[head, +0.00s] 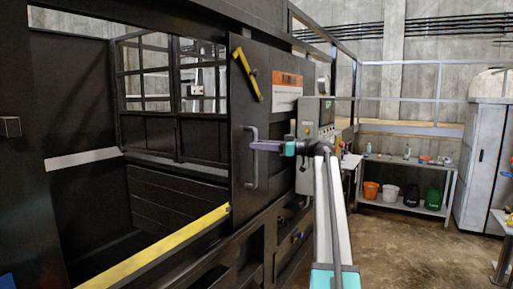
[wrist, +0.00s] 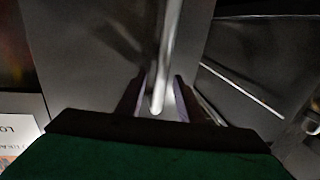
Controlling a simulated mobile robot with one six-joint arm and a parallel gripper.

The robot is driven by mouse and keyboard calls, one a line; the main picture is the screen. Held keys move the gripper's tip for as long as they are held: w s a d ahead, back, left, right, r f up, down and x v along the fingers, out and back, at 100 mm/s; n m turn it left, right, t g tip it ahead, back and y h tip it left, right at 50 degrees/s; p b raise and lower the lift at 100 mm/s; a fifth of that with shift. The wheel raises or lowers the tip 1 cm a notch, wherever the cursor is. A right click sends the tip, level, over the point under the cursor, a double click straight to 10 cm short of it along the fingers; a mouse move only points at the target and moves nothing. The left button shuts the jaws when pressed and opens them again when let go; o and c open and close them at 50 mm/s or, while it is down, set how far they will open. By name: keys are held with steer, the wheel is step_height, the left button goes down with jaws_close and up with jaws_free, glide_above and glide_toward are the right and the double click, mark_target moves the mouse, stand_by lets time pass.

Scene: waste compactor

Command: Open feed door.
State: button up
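The feed door (head: 243,105) is a dark upright panel in the middle of the head view. A wide opening into the machine's dark interior shows to its left. The door's grey vertical handle (head: 250,172) is on its front, and it also shows as a pale bar in the wrist view (wrist: 167,45). My gripper (head: 258,146) is at the handle's upper half. In the wrist view my gripper (wrist: 160,92) has its two purple fingers apart, one on each side of the bar, with gaps visible between them and it.
A yellow edge strip (head: 160,247) runs along the bottom of the opening. A control panel (head: 318,130) stands right of the door, close to my arm. A shelf bench (head: 405,165) with buckets and a grey cabinet (head: 485,155) stand further back.

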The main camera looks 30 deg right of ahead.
steer(key=b+v, duration=0.2)
steer(key=v, duration=1)
steer(key=shift+b, duration=0.3)
